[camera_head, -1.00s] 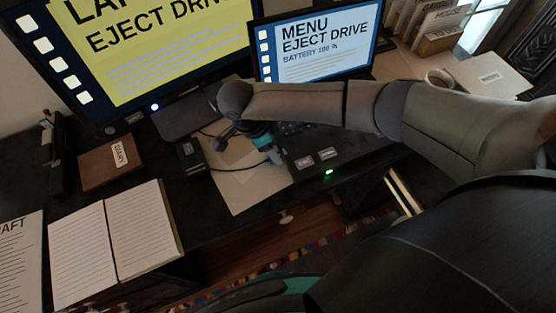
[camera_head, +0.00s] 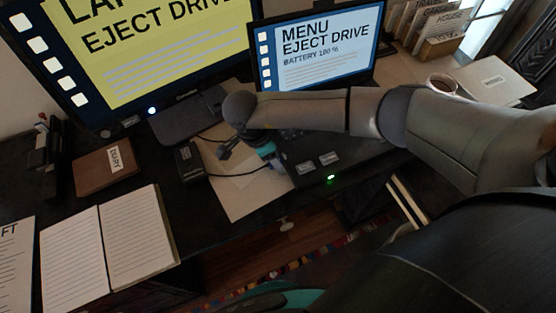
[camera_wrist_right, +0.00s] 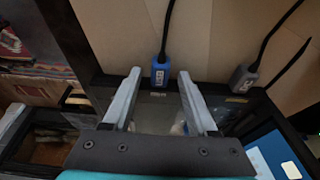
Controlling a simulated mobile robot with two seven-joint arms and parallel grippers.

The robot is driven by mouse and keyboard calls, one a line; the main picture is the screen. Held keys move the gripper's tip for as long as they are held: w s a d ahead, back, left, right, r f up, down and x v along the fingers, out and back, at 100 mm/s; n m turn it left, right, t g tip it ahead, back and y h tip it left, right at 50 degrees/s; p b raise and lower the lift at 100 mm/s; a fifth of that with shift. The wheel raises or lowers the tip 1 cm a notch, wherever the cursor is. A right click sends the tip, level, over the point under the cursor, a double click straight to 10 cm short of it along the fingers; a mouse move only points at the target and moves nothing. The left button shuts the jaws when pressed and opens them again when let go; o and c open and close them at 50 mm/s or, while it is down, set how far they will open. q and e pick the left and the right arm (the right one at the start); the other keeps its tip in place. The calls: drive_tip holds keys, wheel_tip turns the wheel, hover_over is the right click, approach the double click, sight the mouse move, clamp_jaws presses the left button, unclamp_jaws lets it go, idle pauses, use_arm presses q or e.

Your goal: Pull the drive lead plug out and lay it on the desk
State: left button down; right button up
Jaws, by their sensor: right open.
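In the right wrist view, a blue plug (camera_wrist_right: 160,73) with a white label and a dark lead sits at the edge of the dark laptop (camera_wrist_right: 222,97). A grey plug (camera_wrist_right: 244,78) with its own lead sits to its right. I cannot read either label surely. My right gripper (camera_wrist_right: 161,77) is open, its fingertips on either side of the blue plug in the picture; I cannot tell whether they touch it. In the head view, my arm hides most of this gripper beside the laptop (camera_head: 305,166). A black box (camera_head: 188,161) has a lead running toward the laptop. My left gripper is not in view.
Pale papers (camera_head: 238,197) lie bare on the desk left of the laptop. An open notebook (camera_head: 138,228), a brown diary (camera_head: 105,165) and a large monitor (camera_head: 160,50) stand farther left. A cup (camera_head: 441,83) and a letter rack (camera_head: 440,47) are at the right.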

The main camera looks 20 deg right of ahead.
sight(257, 172)
drive_tip(key=shift+c, duration=0.3)
clamp_jaws()
idle(0.6)
idle(1.0)
drive_tip(key=shift+s+a+b, duration=0.1)
drive_tip(key=shift+a+b, duration=0.8)
drive_tip(key=shift+a, duration=2.15)
